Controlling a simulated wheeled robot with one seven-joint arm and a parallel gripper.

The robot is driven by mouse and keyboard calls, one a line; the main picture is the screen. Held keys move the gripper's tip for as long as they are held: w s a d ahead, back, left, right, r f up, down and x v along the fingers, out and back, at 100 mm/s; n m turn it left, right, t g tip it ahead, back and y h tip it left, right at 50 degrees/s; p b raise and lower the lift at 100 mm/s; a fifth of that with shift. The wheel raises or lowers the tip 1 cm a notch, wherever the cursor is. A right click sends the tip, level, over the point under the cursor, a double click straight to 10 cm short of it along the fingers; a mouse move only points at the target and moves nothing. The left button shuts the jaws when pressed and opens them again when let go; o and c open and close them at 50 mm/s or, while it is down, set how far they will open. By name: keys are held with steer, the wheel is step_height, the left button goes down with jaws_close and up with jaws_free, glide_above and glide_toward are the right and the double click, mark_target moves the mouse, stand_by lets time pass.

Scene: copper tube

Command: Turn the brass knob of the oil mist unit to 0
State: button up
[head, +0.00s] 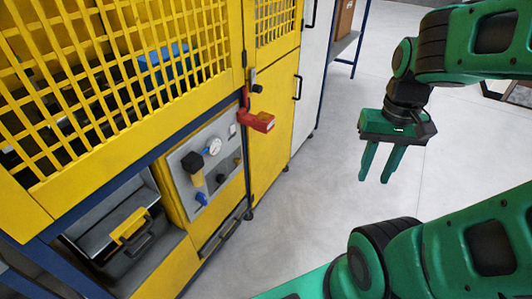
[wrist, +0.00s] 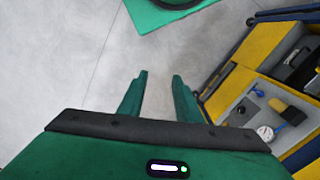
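The grey panel (head: 228,186) on the yellow machine's front carries a round white gauge (head: 214,146), a dark-topped unit with a brass-coloured body (head: 196,178), a blue part (head: 201,198) and small dark knobs. I cannot tell for certain which part is the brass knob, and no scale or number is readable. In the wrist view the panel (wrist: 235,123) is at the right, with the gauge (wrist: 265,133) near the lower edge. My gripper (head: 374,179) is open and empty, well to the right of the panel, over bare floor. Its spread fingers also show in the wrist view (wrist: 159,77).
A red handle-like part (head: 258,121) juts out from the yellow cabinet above and right of the panel. Yellow mesh doors (head: 110,80) cover the upper machine. The grey floor (head: 310,205) between machine and gripper is clear.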

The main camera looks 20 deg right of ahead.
steer(key=shift+w, duration=0.55)
steer(key=o, duration=0.4)
steer(key=shift+s+r, duration=0.25)
steer(key=shift+s, duration=0.2)
steer(key=shift+c, duration=0.2)
steer(key=m+t+y, duration=1)
steer(key=m+t, duration=0.5)
steer(key=m, duration=0.5)
glide_toward(240, 163)
steer(key=x, duration=0.8)
steer(key=shift+w+a+r, duration=0.1)
steer(key=shift+r, duration=0.1)
